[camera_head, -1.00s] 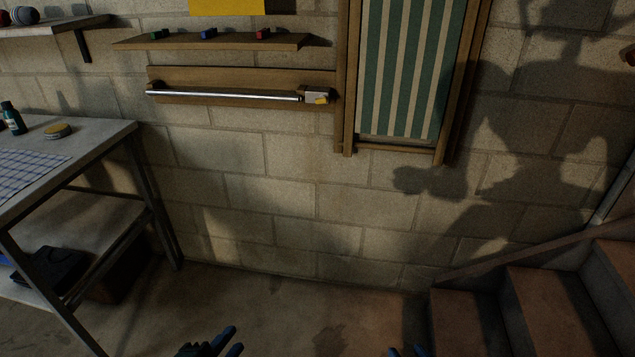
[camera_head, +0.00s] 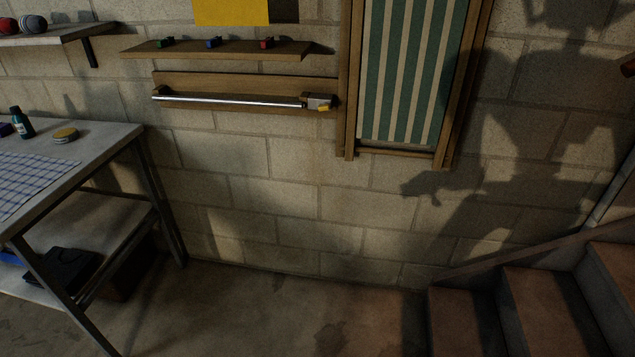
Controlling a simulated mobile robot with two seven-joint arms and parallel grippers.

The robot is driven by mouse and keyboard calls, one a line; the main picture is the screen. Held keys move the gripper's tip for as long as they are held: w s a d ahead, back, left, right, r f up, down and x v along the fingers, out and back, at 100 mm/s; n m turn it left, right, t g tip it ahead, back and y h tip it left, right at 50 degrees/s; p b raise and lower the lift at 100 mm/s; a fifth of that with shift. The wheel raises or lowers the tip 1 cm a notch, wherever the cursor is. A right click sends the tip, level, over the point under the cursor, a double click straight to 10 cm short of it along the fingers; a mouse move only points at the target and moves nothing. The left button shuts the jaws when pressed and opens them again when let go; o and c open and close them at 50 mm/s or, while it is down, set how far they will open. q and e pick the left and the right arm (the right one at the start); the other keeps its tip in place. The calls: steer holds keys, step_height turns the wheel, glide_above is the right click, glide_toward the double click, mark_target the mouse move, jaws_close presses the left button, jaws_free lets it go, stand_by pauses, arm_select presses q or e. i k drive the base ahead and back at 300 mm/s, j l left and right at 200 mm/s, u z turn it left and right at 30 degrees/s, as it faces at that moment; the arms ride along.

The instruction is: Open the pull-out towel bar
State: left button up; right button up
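The towel bar (camera_head: 230,101) is a shiny metal rod lying horizontally along a wooden backing board (camera_head: 240,84) on the block wall. At its right end is a pale bracket (camera_head: 318,102) with a small yellow part (camera_head: 323,108). The rod's left end sits by a dark wooden block on the board. Neither of my grippers is in the picture, and nothing touches the bar.
A wooden shelf (camera_head: 215,50) with small coloured blocks is above the bar. A striped deck chair (camera_head: 412,75) hangs to its right. A workbench (camera_head: 105,143) stands at left, stairs (camera_head: 545,305) at lower right. The floor (camera_head: 270,310) between is clear.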

mark_target(168, 98)
steer(key=i+j+z, duration=0.1)
steer(key=i+j, duration=0.25)
steer(key=i+j+z, duration=0.1)
steer(key=i+j, duration=0.25)
steer(key=j, duration=0.2)
steer(key=i+j+z, duration=0.1)
steer(key=i+j, duration=0.25)
steer(key=j, duration=0.15)
